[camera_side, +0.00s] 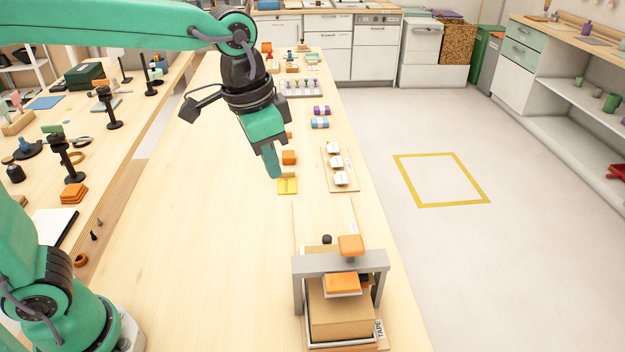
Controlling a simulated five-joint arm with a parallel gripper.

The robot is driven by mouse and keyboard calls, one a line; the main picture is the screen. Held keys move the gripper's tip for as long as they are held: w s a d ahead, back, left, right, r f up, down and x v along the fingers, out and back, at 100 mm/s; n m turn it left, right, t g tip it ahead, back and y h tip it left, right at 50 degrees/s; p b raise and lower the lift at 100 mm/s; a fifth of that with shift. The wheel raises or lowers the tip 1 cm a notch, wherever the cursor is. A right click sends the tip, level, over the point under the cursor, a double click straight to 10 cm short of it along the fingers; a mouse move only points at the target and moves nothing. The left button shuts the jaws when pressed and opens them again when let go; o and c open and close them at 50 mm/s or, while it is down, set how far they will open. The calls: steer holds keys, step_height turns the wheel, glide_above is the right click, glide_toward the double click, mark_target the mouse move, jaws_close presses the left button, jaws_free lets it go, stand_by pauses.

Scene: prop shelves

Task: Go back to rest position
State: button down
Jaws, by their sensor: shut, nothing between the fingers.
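My gripper (273,163) hangs in the upper middle of the side view, pointing down above the long wooden table (215,230). Its green fingers are together with nothing held between them. An orange block (289,157) is just to the right of the fingertips in the picture. A yellow piece (287,186) lies just below and to the right of the tips. I cannot tell the exact height of the tips above the table.
A grey press frame with an orange knob (351,246) stands over a cardboard box (340,318) at the front right. The table's middle left is clear.

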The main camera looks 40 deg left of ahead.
steer(key=s+a+f+n+t, duration=0.3)
steer(key=s+a+n, duration=0.2)
steer(key=s+a, duration=0.7)
steer(key=shift+a+t+y, duration=0.3)
steer(key=shift+a+y, duration=0.1)
steer(key=shift+a, duration=0.3)
